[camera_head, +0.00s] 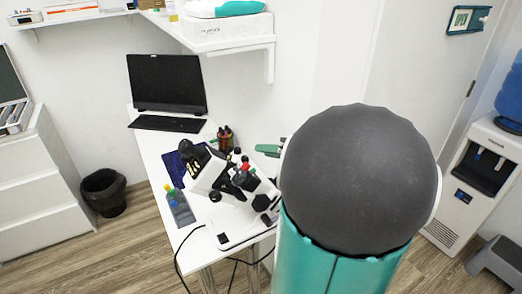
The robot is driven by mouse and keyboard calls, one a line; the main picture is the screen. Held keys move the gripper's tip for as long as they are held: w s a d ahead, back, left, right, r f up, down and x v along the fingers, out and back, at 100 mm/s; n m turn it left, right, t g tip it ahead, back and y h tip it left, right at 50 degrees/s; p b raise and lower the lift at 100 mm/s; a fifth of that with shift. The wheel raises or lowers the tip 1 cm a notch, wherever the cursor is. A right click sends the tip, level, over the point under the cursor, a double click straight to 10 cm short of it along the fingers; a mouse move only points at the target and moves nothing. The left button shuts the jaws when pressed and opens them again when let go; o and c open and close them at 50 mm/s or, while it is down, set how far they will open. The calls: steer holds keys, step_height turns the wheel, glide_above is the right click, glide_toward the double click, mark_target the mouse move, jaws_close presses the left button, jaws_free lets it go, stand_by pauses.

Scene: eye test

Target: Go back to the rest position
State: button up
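The task names no object. My gripper is not in view. A large rounded dark grey and teal part of my own arm fills the centre right of the head view, close to the camera. It hides the right end of the white desk (157,160) and part of the wall behind. A small green piece (268,150) shows just left of it; I cannot tell what it belongs to.
On the desk stand a white and black microscope-like instrument (208,170), a monitor (168,82) and a keyboard (167,124). A shelf (215,44) juts above. A bin (104,192), drawers (40,185), a water dispenser (480,185) and a grey stool (500,262) stand around.

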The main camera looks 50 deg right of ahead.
stand_by(0.5)
steer(key=a+f+n+g+y, duration=0.1)
steer(key=a+n+g+y, duration=0.45)
steer(key=a+n, duration=1.6)
steer(key=s+a+n+g+h, duration=0.1)
steer(key=s+a+n+h, duration=0.2)
steer(key=n, duration=0.7)
steer(key=s+a+n+g+h, duration=0.2)
steer(key=a+n+h, duration=0.4)
steer(key=n, duration=0.5)
steer(key=shift+s+a+r, duration=0.2)
steer(key=shift+s+a, duration=0.45)
steer(key=shift+s, duration=0.1)
